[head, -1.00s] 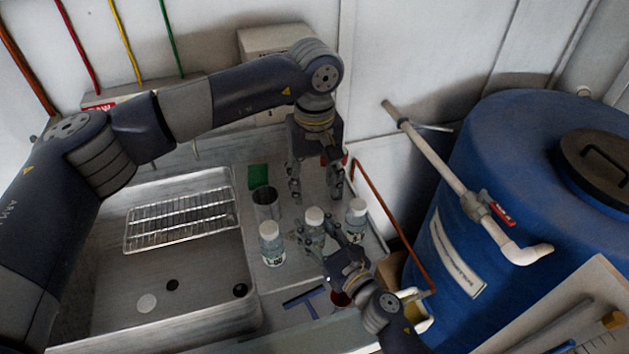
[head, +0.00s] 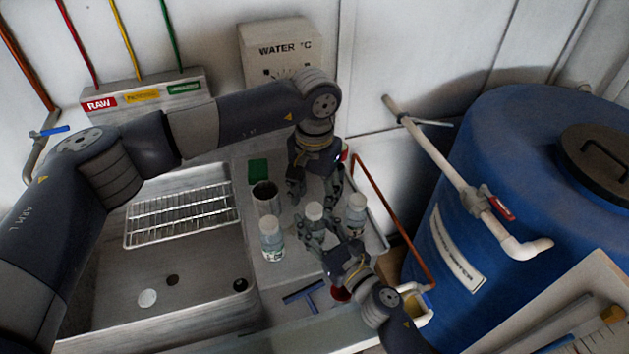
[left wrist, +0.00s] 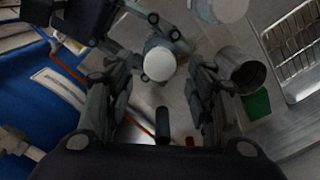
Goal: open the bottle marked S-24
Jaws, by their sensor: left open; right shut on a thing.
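Three clear bottles with white caps stand on the grey counter: the left bottle (head: 271,240), the middle bottle (head: 314,222) and the right bottle (head: 356,214). I cannot read S-24 on any of them. My right gripper (head: 322,236) is shut on the middle bottle, which looks upright; its fingers hide much of the body. My left gripper (head: 315,192) points down, open, just above and behind the middle bottle's cap. In the left wrist view the middle bottle's cap (left wrist: 160,64) shows between and beyond the open left fingers (left wrist: 160,92), apparently not touched.
A metal beaker (head: 266,200) stands beside the left gripper. A sink with a wire rack (head: 180,217) lies to the left. A blue T-shaped tool (head: 304,293) lies in front. A blue barrel (head: 520,200) with a pipe stands at the right.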

